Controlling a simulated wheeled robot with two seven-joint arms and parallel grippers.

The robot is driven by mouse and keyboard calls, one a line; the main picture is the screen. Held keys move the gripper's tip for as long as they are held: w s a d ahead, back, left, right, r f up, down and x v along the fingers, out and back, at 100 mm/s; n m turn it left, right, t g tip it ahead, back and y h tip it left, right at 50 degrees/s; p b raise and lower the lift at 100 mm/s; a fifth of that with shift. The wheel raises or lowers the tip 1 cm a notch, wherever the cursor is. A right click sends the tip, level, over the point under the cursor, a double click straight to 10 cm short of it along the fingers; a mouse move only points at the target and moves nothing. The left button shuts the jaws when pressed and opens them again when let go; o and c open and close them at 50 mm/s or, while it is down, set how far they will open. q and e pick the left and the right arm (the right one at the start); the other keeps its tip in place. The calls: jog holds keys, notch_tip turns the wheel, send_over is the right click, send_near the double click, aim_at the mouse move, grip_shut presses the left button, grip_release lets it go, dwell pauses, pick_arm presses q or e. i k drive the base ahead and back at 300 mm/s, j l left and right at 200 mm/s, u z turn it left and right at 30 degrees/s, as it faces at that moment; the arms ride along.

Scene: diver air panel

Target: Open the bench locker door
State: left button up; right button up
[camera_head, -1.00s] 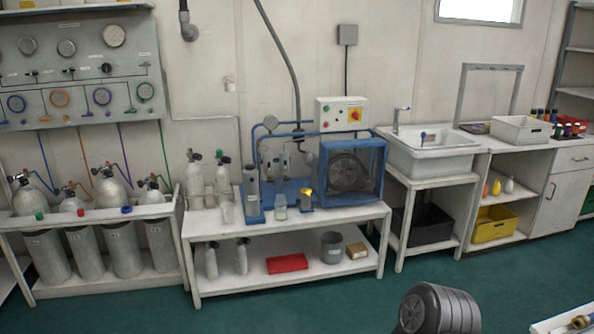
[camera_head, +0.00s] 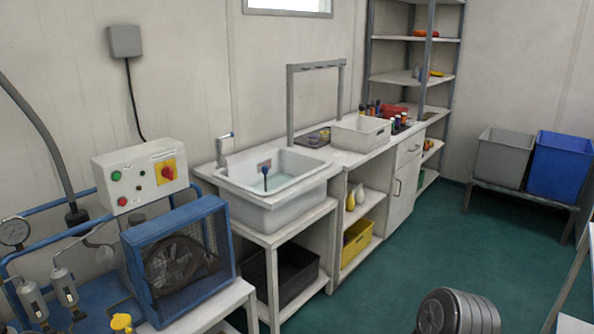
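The bench locker door (camera_head: 405,190) is a white panel at the right end of the bench, under a drawer. Neither of my grippers is in view. A dark grey rounded part of my own arm shows at the bottom edge, right of the middle.
A white sink (camera_head: 285,211) and a shelf unit with a yellow crate (camera_head: 356,243) stand left of the door. A grey bin (camera_head: 505,156) and a blue bin (camera_head: 560,165) stand on a low stand at right. Green floor (camera_head: 440,240) before the door is clear.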

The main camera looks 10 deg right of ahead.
aim_at(403, 181)
jog(key=i+l+z, duration=0.25)
jog(key=i+z, duration=0.15)
jog(key=i, duration=0.15)
jog(key=i+l+z, duration=0.1)
jog(key=i+z, duration=0.3)
jog(key=i, duration=0.2)
jog(key=i+j+z, duration=0.1)
jog(key=i+z, duration=0.25)
jog(key=i, duration=0.2)
jog(key=i+j+z, duration=0.4)
jog(key=i, duration=0.15)
jog(key=i+l+z, duration=0.15)
jog(key=i, duration=2.35)
jog(key=j, duration=0.05)
